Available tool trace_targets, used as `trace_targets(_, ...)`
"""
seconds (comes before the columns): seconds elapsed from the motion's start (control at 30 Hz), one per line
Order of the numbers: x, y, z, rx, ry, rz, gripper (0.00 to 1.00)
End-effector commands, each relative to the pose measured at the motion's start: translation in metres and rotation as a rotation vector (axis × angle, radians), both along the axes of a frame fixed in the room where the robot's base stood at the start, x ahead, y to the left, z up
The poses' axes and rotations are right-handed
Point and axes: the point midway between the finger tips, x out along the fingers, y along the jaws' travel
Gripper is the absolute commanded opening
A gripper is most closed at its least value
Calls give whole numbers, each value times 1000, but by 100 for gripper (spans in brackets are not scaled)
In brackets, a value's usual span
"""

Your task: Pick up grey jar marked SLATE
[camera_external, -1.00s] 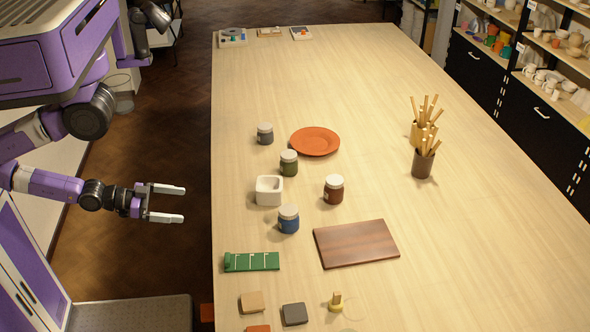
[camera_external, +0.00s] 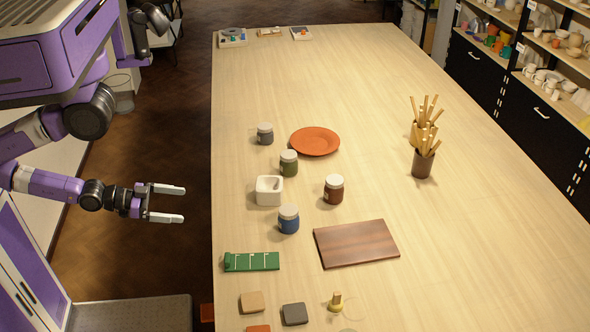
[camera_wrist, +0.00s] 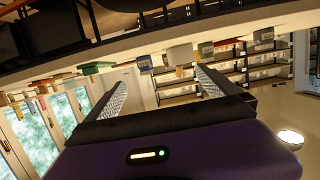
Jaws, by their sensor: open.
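A grey jar (camera_external: 265,134) with a pale lid stands upright on the table near its left edge, left of an orange plate. It looks like the slate one, but I cannot read its label. My gripper (camera_external: 183,204) is open and empty, off the table's left side, lower in the picture than the grey jar and well apart from it. In the wrist view my gripper (camera_wrist: 160,88) shows its two fingers spread with nothing between them. Small jars and blocks appear along the table edge there, tilted, and I cannot tell for certain which is the grey jar.
Near the grey jar are the orange plate (camera_external: 315,141), a green jar (camera_external: 289,165), a white square pot (camera_external: 268,197), a brown jar (camera_external: 334,190) and a blue jar (camera_external: 289,221). A wooden board (camera_external: 356,244) and green strip (camera_external: 252,262) lie nearer. The table's far middle is clear.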

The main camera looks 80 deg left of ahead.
Motion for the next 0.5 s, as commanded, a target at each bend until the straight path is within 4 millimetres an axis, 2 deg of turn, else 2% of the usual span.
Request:
trace_targets(0.03,0,0,0,0,0,0,96)
trace_targets(0.13,0,0,0,0,0,0,77)
trace_targets(0.4,0,0,0,-1,0,0,77)
trace_targets(0.5,5,6,-2,-21,0,24,77)
